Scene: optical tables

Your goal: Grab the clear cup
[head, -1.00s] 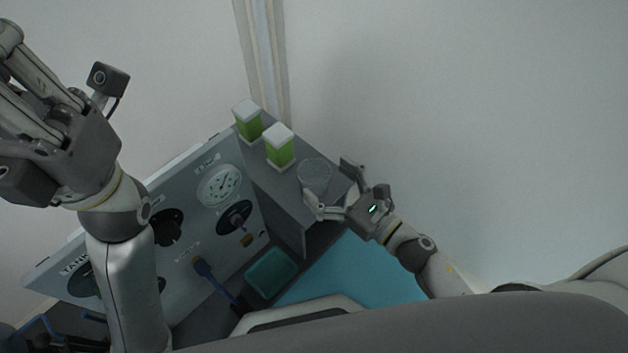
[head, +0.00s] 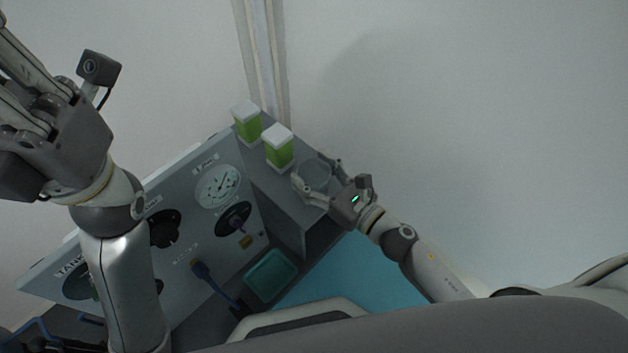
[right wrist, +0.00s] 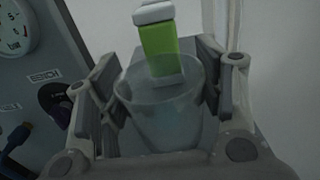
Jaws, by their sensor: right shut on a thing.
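The clear cup (head: 314,175) is a see-through tumbler standing upright on the grey shelf, to the right of the nearer green container. In the right wrist view the cup (right wrist: 165,118) sits between my two finger pads, with its open rim facing up. My right gripper (head: 318,177) is shut on the cup, one finger on each side of it. My left gripper (head: 40,130) is raised at the upper left, far from the cup; its fingertips are not clear enough to tell their state.
Two green containers with white lids, a nearer one (head: 279,148) and a farther one (head: 246,122), stand on the grey shelf (head: 285,198) close to the cup. A gauge panel (head: 190,225) stands left. A teal tray (head: 270,274) lies below. The wall is close behind.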

